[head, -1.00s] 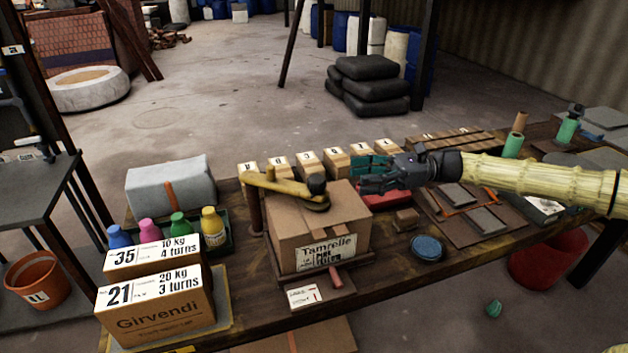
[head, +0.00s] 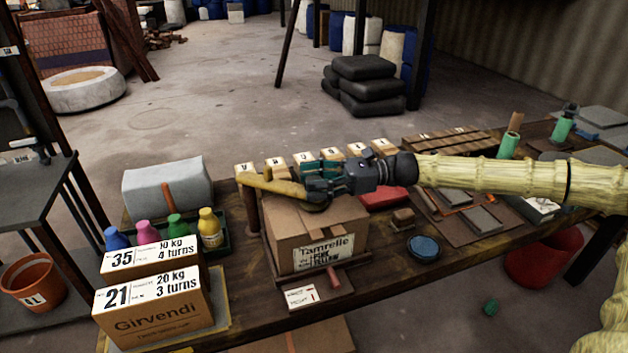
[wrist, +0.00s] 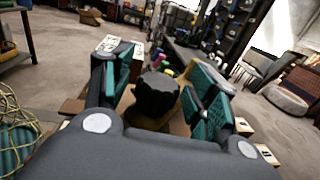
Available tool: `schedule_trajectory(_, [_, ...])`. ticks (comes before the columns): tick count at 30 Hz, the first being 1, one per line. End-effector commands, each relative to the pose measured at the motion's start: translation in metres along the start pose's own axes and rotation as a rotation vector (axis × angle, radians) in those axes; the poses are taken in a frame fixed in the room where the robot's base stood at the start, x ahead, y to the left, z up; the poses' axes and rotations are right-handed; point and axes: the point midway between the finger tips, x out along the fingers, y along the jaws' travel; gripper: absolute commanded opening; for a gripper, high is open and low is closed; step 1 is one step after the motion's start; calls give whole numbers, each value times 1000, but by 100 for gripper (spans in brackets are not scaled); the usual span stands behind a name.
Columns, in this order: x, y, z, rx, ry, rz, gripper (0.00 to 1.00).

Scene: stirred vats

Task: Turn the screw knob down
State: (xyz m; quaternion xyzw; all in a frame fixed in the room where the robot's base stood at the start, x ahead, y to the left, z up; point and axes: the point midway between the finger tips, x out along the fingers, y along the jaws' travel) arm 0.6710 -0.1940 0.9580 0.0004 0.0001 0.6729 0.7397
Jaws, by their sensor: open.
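The screw knob is black and ridged and shows in the wrist view (wrist: 156,96), between the two teal-padded fingers of my gripper (wrist: 158,85). The fingers are spread, with visible room on both sides of the knob. In the head view my gripper (head: 318,178) is above the cardboard box marked Tamrelle (head: 318,238) and hides the knob. The yellow press arm (head: 270,186) runs from a wooden post (head: 251,210) at the left over the box top to the knob.
Two numbered boxes, 35 (head: 150,257) and 21 (head: 150,305), stand at the front left. Several coloured bottles (head: 176,228) stand behind them. A row of numbered blocks (head: 303,160) lies behind the box. A blue lid (head: 424,246) lies to the right.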

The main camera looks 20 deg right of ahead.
Motion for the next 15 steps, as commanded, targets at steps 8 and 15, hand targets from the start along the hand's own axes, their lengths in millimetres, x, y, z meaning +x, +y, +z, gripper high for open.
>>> schedule_trajectory(8, [-1, 0, 0, 0, 0, 0, 40])
schedule_trajectory(15, [-1, 0, 0, -1, 0, -1, 12])
